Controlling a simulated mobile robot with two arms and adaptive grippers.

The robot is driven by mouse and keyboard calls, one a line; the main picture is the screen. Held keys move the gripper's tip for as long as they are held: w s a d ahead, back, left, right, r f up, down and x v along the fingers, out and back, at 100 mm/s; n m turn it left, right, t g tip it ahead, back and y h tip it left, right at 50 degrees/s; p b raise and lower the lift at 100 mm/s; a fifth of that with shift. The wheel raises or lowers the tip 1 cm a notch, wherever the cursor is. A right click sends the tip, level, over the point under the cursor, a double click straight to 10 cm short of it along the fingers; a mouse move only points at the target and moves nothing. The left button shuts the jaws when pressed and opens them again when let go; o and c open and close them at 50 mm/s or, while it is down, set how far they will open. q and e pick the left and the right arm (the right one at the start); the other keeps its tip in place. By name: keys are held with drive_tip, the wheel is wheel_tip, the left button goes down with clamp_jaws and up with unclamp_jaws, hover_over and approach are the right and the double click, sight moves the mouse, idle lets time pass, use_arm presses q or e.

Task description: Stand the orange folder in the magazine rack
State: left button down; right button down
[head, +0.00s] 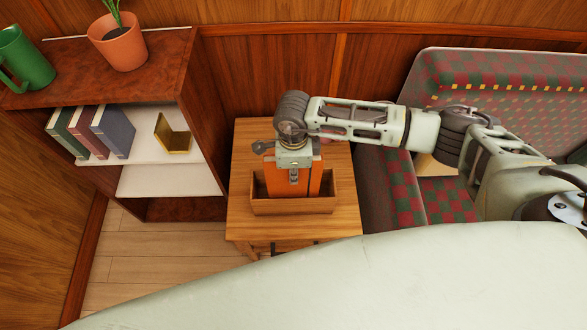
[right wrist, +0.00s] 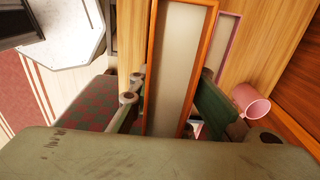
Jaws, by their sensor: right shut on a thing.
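The orange folder (head: 316,182) is upright above the magazine rack, with its lower edge hidden behind the rack's front wall. The magazine rack, an open wooden box (head: 294,207), sits on a small wooden table (head: 243,222). My right gripper (head: 294,178) is over the rack, pointing down and shut on the folder. In the right wrist view the folder (right wrist: 180,65) shows as an orange rim around a pale inside, between the fingers of my right gripper (right wrist: 170,108). Whether the folder touches the rack's floor cannot be seen. My left gripper is not in view.
A shelf unit (head: 190,100) with books (head: 112,130) stands left of the table. A plant pot (head: 118,42) and green mug (head: 25,60) are on top. A checkered seat (head: 405,185) adjoins the table's right. The right wrist view shows a pink mug (right wrist: 252,103).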

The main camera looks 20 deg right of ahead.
wheel_tip(320, 180, down, 6)
drive_tip(key=b, duration=0.5)
drive_tip(key=shift+f, duration=0.15)
idle(0.3)
drive_tip(key=c, duration=1.6)
unclamp_jaws()
drive_tip(key=shift+o, duration=0.2)
wheel_tip(320, 180, up, 12)
